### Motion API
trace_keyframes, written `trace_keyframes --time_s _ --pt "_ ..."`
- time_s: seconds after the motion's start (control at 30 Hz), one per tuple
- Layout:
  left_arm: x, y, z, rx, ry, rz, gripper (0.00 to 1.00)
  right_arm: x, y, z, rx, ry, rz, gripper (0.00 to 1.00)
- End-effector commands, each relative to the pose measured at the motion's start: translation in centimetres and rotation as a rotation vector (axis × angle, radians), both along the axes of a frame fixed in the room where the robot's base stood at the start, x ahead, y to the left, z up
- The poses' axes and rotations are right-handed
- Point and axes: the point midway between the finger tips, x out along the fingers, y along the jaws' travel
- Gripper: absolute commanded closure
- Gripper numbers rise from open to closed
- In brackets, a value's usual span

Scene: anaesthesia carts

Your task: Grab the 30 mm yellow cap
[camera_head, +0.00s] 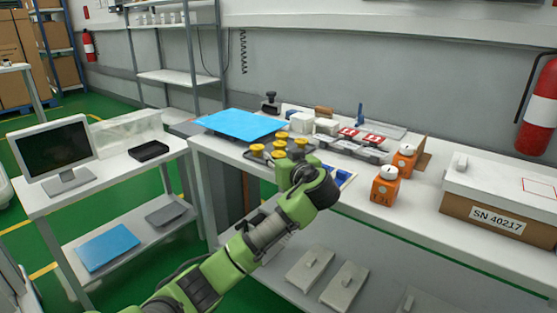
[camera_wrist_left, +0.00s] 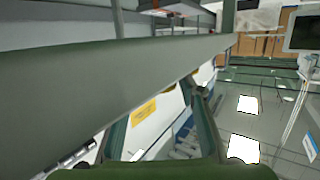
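Several yellow caps (camera_head: 279,145) stand together in a dark tray on the white bench in the head view. They look alike in colour, and I cannot read which is 30 mm. My left gripper (camera_head: 291,168) is just in front of them and overlaps the tray's near edge; its fingertips are hard to make out there. In the left wrist view two dark green fingers (camera_wrist_left: 160,115) stand apart with nothing clearly held between them. A yellow patch (camera_wrist_left: 144,112) shows beyond the gap; I cannot tell what it is. My right gripper is not in view.
A blue mat (camera_head: 240,124) lies left of the caps. Orange bottles (camera_head: 385,187) and a box marked SN 40217 (camera_head: 497,221) stand to the right. A side table with a monitor (camera_head: 55,147) is at left. A lower shelf with grey lidded items runs beneath the bench.

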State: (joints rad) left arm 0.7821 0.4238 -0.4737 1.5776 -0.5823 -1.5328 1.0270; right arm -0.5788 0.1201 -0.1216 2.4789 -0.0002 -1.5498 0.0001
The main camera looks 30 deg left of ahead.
Motion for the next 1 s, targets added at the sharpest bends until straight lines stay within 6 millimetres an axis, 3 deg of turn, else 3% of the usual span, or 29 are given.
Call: trace_keyframes --time_s 0.1,0.33,0.4,0.87,1.0 --pt "0.6 0.7 -0.2 0.001 -0.001 0.0 0.64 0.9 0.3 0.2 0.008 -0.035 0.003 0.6" --pt "0.6 0.8 -0.2 -0.001 -0.001 -0.001 0.64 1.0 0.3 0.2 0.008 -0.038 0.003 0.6" --pt "0.6 0.7 -0.2 0.0 0.0 -0.002 0.83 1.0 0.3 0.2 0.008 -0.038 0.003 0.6" --pt "0.6 0.7 0.2 -0.001 -0.001 -0.002 0.83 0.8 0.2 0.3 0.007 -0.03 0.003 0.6" --pt "0.7 0.6 1.3 -0.003 -0.002 -0.002 0.83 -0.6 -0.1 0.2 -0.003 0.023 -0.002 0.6"
